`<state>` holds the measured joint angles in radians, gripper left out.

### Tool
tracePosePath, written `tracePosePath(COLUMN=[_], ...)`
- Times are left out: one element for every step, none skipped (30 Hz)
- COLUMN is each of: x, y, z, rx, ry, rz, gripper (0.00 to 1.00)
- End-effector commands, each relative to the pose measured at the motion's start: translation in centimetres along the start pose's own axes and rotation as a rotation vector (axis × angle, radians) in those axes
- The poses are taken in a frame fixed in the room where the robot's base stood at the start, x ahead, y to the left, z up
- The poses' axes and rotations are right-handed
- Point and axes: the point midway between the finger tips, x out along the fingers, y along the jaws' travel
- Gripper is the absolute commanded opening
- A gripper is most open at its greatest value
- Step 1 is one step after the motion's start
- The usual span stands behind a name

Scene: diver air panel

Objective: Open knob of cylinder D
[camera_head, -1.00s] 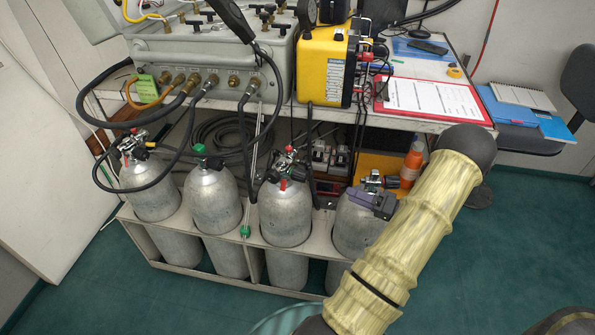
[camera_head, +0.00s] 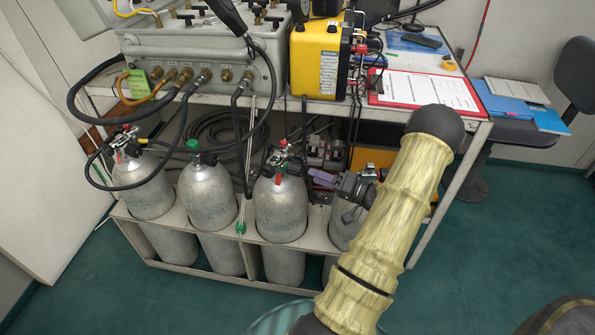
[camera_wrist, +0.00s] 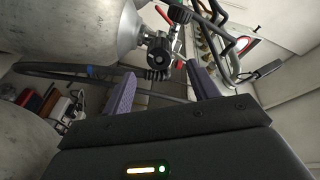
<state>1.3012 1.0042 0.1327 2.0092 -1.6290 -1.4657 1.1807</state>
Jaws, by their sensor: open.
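Four grey cylinders stand in a row in the rack; no letter marking D is readable. The rightmost cylinder (camera_head: 342,230) is partly hidden behind my gripper and arm. The third cylinder from the left (camera_head: 281,208) has a valve (camera_head: 284,163) with a red part. My gripper (camera_head: 318,178) is open, its purple fingers pointing left towards that valve. In the wrist view, a black knob (camera_wrist: 157,74) on a valve with a red lever appears between the fingertips (camera_wrist: 160,82). Nothing is held; whether the fingers touch the knob cannot be told.
The other cylinders (camera_head: 207,195) (camera_head: 141,186) stand left, with black hoses (camera_head: 168,172) near them. Above is the table with a grey panel box (camera_head: 205,55), a yellow case (camera_head: 314,62) and a red clipboard (camera_head: 425,93).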

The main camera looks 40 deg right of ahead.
Motion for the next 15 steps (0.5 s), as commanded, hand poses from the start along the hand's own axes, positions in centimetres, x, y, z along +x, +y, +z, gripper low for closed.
tracePosePath(x=[0.9, 1.5, 2.2, 2.7, 3.2, 4.0, 4.5, 5.0, 5.5, 6.0, 6.3, 6.7, 7.0, 7.2, 7.3], y=[0.1, 0.0, 0.0, 0.1, 0.1, 0.0, 0.0, 0.0, 0.1, 0.0, 0.0, 0.0, 0.0, 0.0, 0.0], z=[0.1, 0.1, 0.1, 0.1, 0.1, 0.1, 0.1, 0.1, 0.1, 0.0, 0.1, 0.1, 0.1, 0.0, 0.0], rx=[0.0, 0.0, 0.0, -0.001, -0.001, -0.001, -0.001, -0.001, -0.001, -0.001, -0.001, -0.001, 0.0, 0.0, 0.0], ry=[-0.001, -0.001, -0.002, -0.002, -0.002, -0.001, -0.001, -0.002, -0.001, 0.0, -0.001, -0.001, -0.001, 0.0, 0.001], rz=[-0.002, -0.003, -0.002, -0.001, -0.002, -0.003, -0.002, -0.002, -0.002, -0.002, -0.002, -0.001, 0.0, 0.0, 0.0], gripper=[0.59, 0.59, 0.59, 0.59, 0.59, 0.59, 0.59, 0.59, 0.59, 0.59, 0.59, 0.59, 0.59, 0.59, 0.59])
